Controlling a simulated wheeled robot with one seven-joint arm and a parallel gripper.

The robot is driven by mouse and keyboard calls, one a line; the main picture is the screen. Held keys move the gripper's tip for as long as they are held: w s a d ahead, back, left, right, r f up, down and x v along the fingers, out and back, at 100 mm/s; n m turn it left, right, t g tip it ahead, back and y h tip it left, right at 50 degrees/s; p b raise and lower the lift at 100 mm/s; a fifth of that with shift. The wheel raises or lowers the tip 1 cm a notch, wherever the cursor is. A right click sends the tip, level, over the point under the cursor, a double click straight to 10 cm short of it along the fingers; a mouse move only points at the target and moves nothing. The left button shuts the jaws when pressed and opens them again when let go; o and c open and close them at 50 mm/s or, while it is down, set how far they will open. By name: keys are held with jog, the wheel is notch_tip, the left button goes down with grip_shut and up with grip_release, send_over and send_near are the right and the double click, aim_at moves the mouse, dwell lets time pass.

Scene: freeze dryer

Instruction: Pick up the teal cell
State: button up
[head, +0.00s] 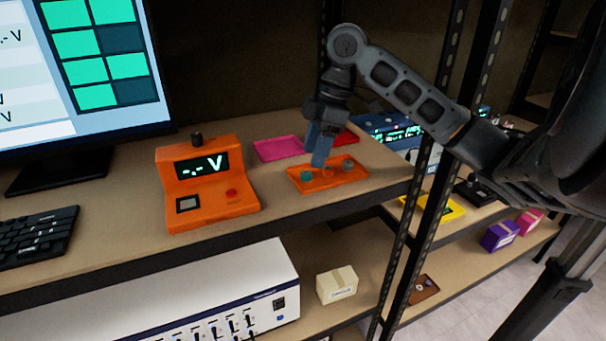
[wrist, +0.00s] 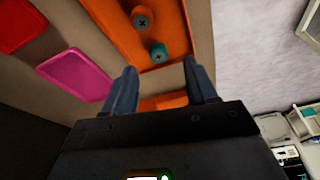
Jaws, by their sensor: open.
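The teal cell (head: 307,176) stands at the left end of an orange tray (head: 350,178) on the upper shelf. In the wrist view, the teal cell (wrist: 158,52) shows just beyond the gap between my fingertips, with a dark grey-blue cell (wrist: 142,20) farther along the orange tray (wrist: 182,25). My gripper (head: 319,163) is over the tray, slightly right of the teal cell in the head view. In the wrist view my gripper (wrist: 160,66) has its two blue fingers apart, with nothing held between them.
A pink tray (head: 279,148) and a red tray (head: 346,138) lie behind the orange tray. An orange meter (head: 208,185) stands to its left, beside a monitor (head: 85,70). A dark shelf post (head: 422,190) rises at the right, near my arm.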

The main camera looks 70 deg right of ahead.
aim_at(307, 172)
jog(key=shift+p+x, duration=0.55)
jog(key=shift+x, duration=1.85)
jog(key=shift+d, duration=0.1)
jog(key=shift+c, duration=0.4)
grip_shut()
